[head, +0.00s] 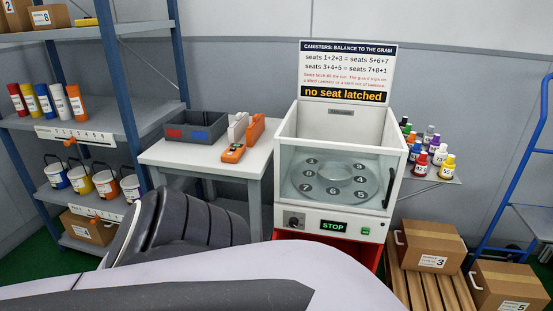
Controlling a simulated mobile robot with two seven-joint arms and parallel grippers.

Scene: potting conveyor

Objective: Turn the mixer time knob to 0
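The mixer (287,190) stands right of centre, a white cabinet with a glass front and a round plate with numbered seats inside. Its dark round knob (294,220) is at the left end of the front panel; its pointer setting is too small to read. A display (333,226) beside it reads STOP in green. A small green button (366,231) sits right of the display. No canisters show on the seats. My own arm links fill the lower left and bottom foreground, below and left of the knob. Neither gripper shows.
A white table (170,154) left of the mixer holds a grey tray (168,128) and an orange device (232,153). Shelves (110,120) with tubes and buckets stand at left.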

